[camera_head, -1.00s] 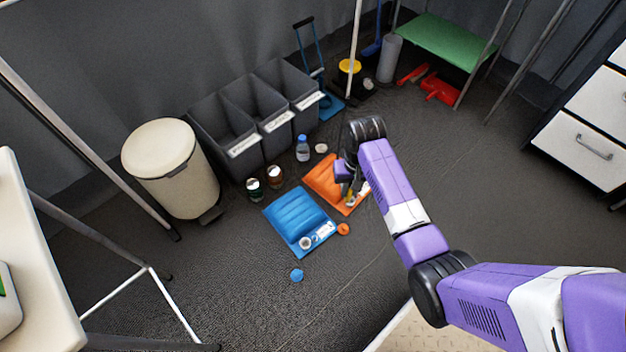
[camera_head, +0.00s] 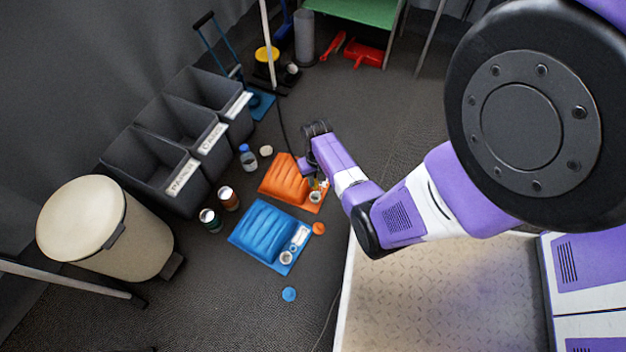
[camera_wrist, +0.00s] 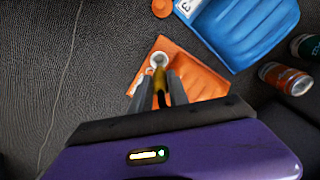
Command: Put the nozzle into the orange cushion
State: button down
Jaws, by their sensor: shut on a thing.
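The orange cushion (camera_head: 283,178) lies flat on the dark floor, with a pale round spout (camera_head: 315,197) at its near right corner. In the wrist view the orange cushion (camera_wrist: 205,82) is partly hidden by my gripper, and the spout shows just beyond the fingertips. My gripper (camera_wrist: 163,80) is shut on the nozzle (camera_wrist: 160,84), a yellow and dark piece pointing toward the spout. The nozzle's far end overlaps the spout in the picture; I cannot tell whether it is inside or only above it. In the head view my gripper (camera_head: 316,178) is over the cushion's right side.
A blue cushion (camera_head: 262,230) lies just nearer, with an orange cap (camera_head: 318,228) beside it and a blue cap (camera_head: 289,294) in front.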

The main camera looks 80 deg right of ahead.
aim_at(316, 187)
jog(key=shift+f+b, duration=2.7)
jog(key=shift+f, duration=0.35)
jog(key=shift+f+b, duration=1)
jog(key=shift+f, duration=0.65)
jog(key=c, duration=0.7)
grip_release()
jog(key=shift+r+p, duration=4)
jog(key=shift+p, duration=0.1)
